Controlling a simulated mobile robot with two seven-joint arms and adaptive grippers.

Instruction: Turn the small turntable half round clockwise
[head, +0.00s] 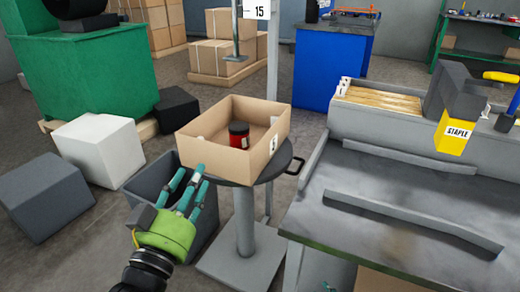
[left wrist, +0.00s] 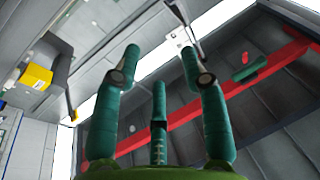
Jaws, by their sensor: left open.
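The small turntable (head: 281,166) is a dark round top on a grey pedestal, with a black loop handle (head: 298,166) sticking out at its right edge. An open cardboard box (head: 215,153) sits on it and hides most of the top. A red jar with a dark lid (head: 239,136) stands in the box. My left gripper (head: 193,182), green with teal fingers, is open and empty at the front left of the turntable, near the box's lower left corner. I cannot tell whether it touches. Its spread fingers show in the left wrist view (left wrist: 158,75). A tiny teal tip, possibly my right gripper (head: 328,287), shows at the bottom edge.
A grey workbench (head: 400,215) with raised strips stands close on the right, carrying a yellow staple holder (head: 455,133). A dark grey bin (head: 150,185) is behind my left gripper. White (head: 100,150) and grey (head: 45,197) blocks lie at left. A blue cabinet (head: 330,70) stands behind.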

